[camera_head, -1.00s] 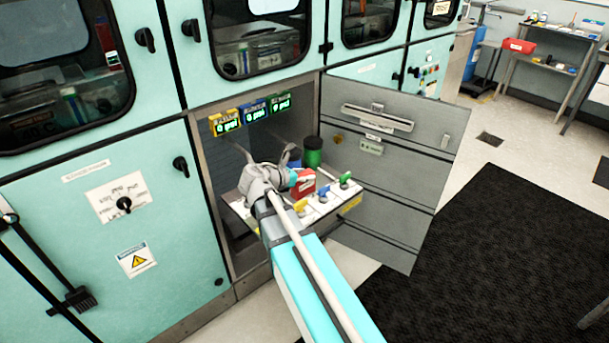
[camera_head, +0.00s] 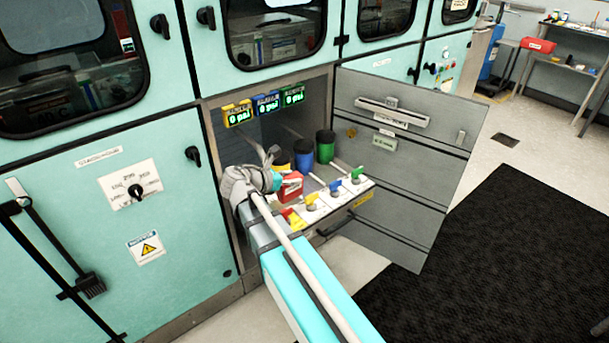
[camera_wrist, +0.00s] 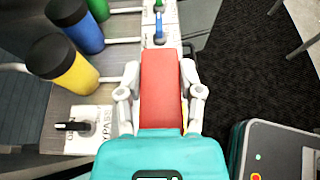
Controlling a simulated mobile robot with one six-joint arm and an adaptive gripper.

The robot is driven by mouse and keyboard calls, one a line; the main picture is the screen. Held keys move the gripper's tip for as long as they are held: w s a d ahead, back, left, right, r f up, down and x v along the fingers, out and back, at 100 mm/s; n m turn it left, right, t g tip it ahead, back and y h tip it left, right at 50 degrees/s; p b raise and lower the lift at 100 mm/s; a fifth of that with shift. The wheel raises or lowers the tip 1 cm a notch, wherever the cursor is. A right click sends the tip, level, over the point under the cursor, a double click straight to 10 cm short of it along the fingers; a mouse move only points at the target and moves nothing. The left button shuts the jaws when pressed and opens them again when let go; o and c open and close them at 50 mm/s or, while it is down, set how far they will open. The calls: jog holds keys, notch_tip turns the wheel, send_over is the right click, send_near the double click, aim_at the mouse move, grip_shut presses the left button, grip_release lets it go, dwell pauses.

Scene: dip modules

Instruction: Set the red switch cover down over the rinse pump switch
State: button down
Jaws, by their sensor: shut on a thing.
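The red switch cover (camera_wrist: 161,90) is between the two pale fingers of my gripper (camera_wrist: 160,74) in the wrist view, with a finger against each side. In the head view the red cover (camera_head: 291,187) shows in front of my gripper (camera_head: 277,181), above the left part of the white valve panel (camera_head: 328,207). In the wrist view a black switch (camera_wrist: 72,126) sits on a white plate marked BYPASS, left of my gripper. I cannot make out a switch labelled rinse pump; the area under the cover and gripper is hidden.
Yellow (camera_head: 311,201), blue (camera_head: 336,187) and green (camera_head: 357,174) valve handles stand on the panel. Blue (camera_head: 304,155) and green (camera_head: 324,147) cylinders stand behind it. The open grey door (camera_head: 400,165) bounds the right side. Gauges (camera_head: 265,106) hang above.

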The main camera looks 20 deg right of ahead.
aim_at(286, 209)
jog(key=shift+s+a+f, duration=0.1)
jog(key=shift+a+f, duration=0.1)
jog(key=shift+a, duration=0.85)
jog(key=shift+f+b, duration=0.25)
jog(key=shift+b, duration=0.05)
jog(key=shift+f+b, duration=4.8)
jog(key=shift+b, duration=0.05)
jog(key=shift+f+b, duration=0.4)
jog(key=shift+c, duration=0.8)
grip_release()
jog(key=shift+r, duration=0.2)
